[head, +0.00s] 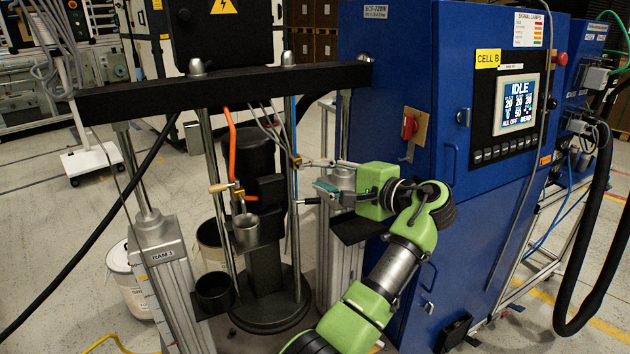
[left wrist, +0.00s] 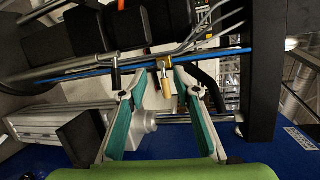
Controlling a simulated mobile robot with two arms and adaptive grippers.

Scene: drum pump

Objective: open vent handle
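A handle with a tan wooden grip (left wrist: 168,88) hangs from a brass fitting (left wrist: 163,63) in the left wrist view. I take it for the vent handle. The brass fitting also shows in the head view (head: 296,160), beside the vertical rod. My left gripper (head: 300,182) has its teal fingers spread. In the left wrist view the left gripper (left wrist: 158,75) has the grip between its fingertips, nearer the right finger; contact cannot be told. The grip itself is hard to make out in the head view. My right gripper is not in view.
The blue cabinet (head: 425,250) stands close right of my gripper. The black crossbeam (head: 230,93) runs above, with cables hanging down. Another valve with a wooden lever (head: 220,187) and a metal cup (head: 246,232) are left of the rod. A black tub (head: 213,290) sits lower left.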

